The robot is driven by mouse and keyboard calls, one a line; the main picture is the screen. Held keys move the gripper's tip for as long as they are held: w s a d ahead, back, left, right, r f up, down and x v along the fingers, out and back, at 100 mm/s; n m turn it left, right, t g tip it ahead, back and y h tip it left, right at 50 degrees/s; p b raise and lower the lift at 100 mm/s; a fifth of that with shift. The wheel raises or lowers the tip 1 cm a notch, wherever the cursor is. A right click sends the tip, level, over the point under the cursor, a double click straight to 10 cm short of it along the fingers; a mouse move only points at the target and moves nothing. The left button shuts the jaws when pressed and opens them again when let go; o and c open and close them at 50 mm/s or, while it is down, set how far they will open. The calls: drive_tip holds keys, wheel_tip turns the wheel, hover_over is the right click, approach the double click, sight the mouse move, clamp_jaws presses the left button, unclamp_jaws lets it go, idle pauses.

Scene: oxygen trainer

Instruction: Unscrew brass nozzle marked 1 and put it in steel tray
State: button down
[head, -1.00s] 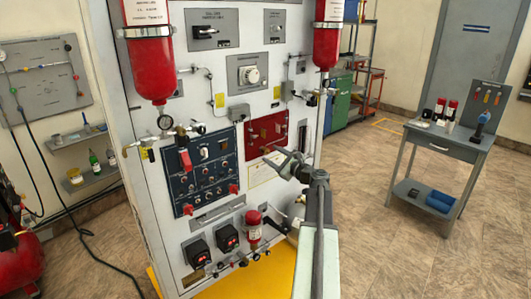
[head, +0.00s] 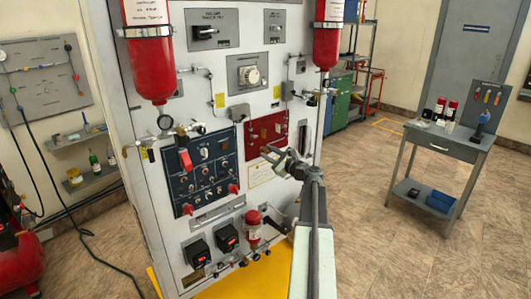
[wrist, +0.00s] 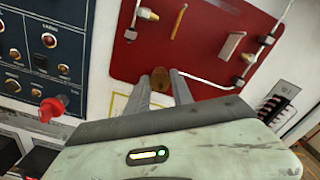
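My gripper (head: 272,153) is in front of the red panel (head: 268,134) on the white cabinet. In the wrist view its two fingers (wrist: 161,84) are apart and point at the lower part of the red panel (wrist: 205,65). A dark brass, rounded piece (wrist: 159,84) shows between the fingertips. I cannot tell whether the fingers touch it. Small brass fittings (wrist: 148,14) sit at the panel's upper left, with others (wrist: 267,40) at its right. No number 1 is readable, so I cannot tell which is the marked nozzle. I cannot make out the steel tray.
A dark blue switch panel (head: 203,172) is left of the red panel. Red cylinders (head: 149,60) and a small red bottle (head: 252,226) stick out from the cabinet. A grey work table (head: 446,143) with bottles stands at the right. The floor between is clear.

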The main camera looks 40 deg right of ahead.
drive_tip(key=n, duration=0.3)
drive_tip(key=shift+n, duration=0.3)
drive_tip(key=n, duration=0.2)
drive_tip(key=shift+n, duration=0.6)
drive_tip(key=n, duration=0.3)
drive_tip(key=shift+n, duration=0.3)
drive_tip(key=shift+n, duration=0.4)
drive_tip(key=n, duration=0.2)
drive_tip(key=shift+n, duration=0.3)
